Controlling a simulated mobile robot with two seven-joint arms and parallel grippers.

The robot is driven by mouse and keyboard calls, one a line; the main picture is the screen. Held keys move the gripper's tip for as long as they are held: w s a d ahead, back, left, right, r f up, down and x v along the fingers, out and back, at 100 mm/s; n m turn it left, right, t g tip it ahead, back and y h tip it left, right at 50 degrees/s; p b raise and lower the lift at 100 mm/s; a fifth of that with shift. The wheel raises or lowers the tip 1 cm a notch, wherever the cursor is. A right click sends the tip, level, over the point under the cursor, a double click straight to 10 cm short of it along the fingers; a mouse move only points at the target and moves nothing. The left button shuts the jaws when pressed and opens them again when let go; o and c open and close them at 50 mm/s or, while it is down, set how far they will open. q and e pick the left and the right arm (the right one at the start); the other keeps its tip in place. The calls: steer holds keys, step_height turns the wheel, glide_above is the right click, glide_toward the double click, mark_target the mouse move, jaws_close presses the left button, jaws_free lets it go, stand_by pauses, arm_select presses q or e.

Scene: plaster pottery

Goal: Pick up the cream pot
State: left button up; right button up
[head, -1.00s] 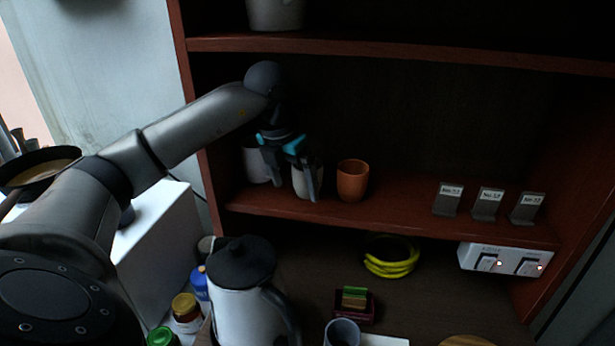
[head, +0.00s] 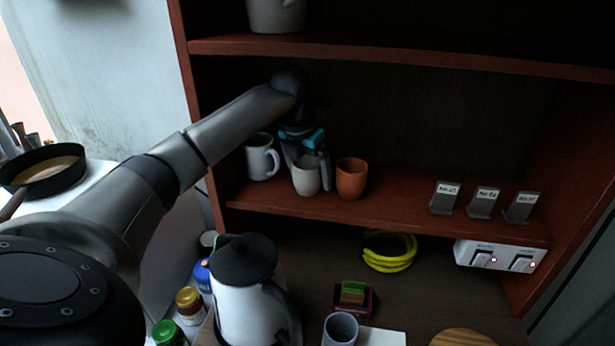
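The cream pot (head: 306,178), a small handleless cup shape, stands upright on the middle shelf between a white mug and an orange cup. My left gripper (head: 308,166) is at the pot, coming in from above and behind it. Its fingers are spread, one at the pot's left rear and one along its right side. The pot's front hides part of the fingers, so I cannot tell whether they touch it. The pot's base appears to rest on the shelf. My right gripper is not in view.
The white mug (head: 262,158) stands close left and the orange cup (head: 351,180) close right. Small labelled stands (head: 482,202) are farther right on the shelf (head: 400,205). A kettle (head: 245,300) and yellow coil (head: 388,252) are below. The shelf between cup and stands is clear.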

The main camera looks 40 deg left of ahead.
arm_select(q)
steer(key=c, duration=1)
steer(key=shift+c, duration=0.7)
steer(key=shift+r, duration=0.15)
